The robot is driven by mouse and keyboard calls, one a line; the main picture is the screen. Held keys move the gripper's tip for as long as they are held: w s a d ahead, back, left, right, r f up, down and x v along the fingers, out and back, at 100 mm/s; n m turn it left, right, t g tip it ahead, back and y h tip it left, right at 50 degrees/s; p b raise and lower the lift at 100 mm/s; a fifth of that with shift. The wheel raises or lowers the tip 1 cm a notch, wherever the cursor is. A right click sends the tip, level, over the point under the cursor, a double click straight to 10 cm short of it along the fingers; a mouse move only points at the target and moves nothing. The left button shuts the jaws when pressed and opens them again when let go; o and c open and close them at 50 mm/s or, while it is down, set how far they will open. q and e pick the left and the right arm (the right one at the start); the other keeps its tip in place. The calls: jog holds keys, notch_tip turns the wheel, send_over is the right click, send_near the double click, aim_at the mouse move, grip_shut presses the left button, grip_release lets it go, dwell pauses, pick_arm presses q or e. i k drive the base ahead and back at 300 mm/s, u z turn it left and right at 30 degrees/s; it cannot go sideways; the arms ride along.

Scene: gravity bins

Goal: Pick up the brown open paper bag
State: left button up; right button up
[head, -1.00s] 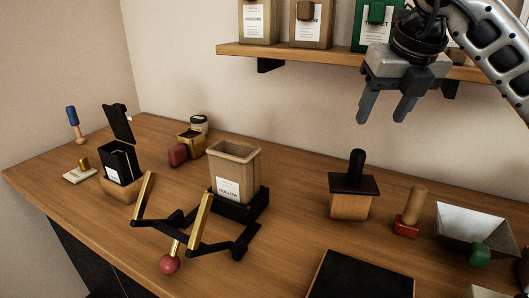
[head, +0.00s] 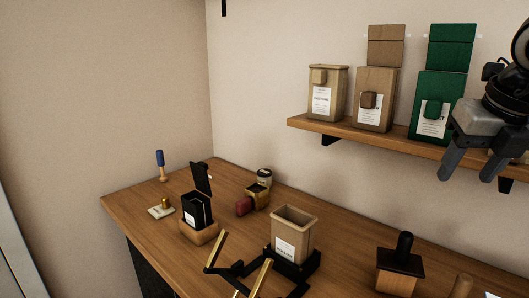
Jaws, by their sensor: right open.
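The brown open paper bag (head: 293,233) stands upright in a black holder (head: 295,270) on the wooden table, with its mouth open upward and a white label on its front. My right gripper (head: 472,168) is open and empty at the right of the head view, higher in the picture than the bag and well to its right, in front of the shelf. My left gripper does not show.
A wooden shelf (head: 340,132) carries a tan bin (head: 325,84), a brown bin (head: 388,82) and a green bin (head: 452,90). A black open container (head: 196,210) stands left of the bag. A gold-and-black frame (head: 222,250) lies before it. A black-topped wooden block (head: 399,262) stands right.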

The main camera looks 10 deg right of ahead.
aim_at(293, 229)
jog(key=k, duration=0.85)
